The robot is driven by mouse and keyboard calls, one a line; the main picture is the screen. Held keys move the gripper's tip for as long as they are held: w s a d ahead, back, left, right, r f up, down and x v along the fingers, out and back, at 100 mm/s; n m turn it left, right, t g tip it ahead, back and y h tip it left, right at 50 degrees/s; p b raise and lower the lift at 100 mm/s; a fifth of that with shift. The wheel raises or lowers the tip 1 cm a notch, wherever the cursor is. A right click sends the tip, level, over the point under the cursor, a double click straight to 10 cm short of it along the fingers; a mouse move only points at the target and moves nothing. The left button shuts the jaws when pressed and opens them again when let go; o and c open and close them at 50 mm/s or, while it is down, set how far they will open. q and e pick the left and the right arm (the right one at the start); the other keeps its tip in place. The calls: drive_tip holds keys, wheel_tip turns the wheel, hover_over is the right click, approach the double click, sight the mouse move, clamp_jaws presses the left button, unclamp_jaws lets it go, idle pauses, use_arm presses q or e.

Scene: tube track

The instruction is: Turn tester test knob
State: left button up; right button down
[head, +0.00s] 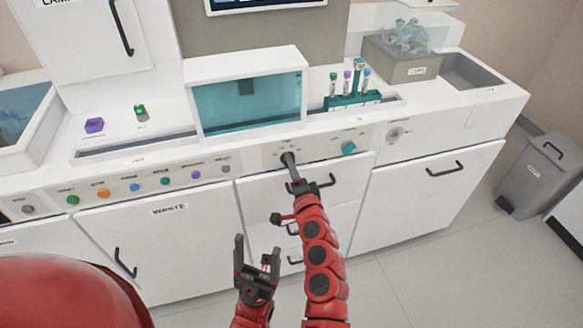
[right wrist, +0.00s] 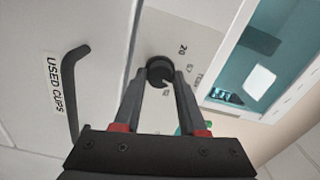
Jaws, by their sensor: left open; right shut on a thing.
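The dark round knob (head: 287,156) sits on the sloped front panel below the teal-windowed unit. In the right wrist view the knob (right wrist: 159,70) shows between my fingertips, with printed marks such as "20" beside it. My right gripper (head: 292,167) is shut on this knob, one finger on each side; the right wrist view shows the same gripper (right wrist: 161,80). A teal knob (head: 349,148) is on the same panel, to the right. My left gripper (head: 257,258) is open and empty, low in front of the cabinets, apart from the panel.
A row of coloured buttons (head: 135,187) runs along the panel to the left. Cabinet handles (head: 125,263) stick out below. A teal tube rack (head: 352,99) with several tubes stands on the counter. A grey bin (head: 533,175) stands on the floor at right.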

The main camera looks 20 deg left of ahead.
idle(0.5)
drive_tip(key=shift+c, duration=2.3)
unclamp_jaws()
drive_tip(key=shift+s+d+f, duration=0.1)
drive_tip(key=shift+s+d, duration=0.1)
drive_tip(key=shift+s, duration=0.2)
drive_tip(key=v, duration=1.6)
drive_tip(key=shift+s+d+b, duration=0.2)
drive_tip(key=shift+d+b, duration=0.05)
drive_tip(key=shift+b, duration=0.1)
drive_tip(key=shift+w, duration=0.1)
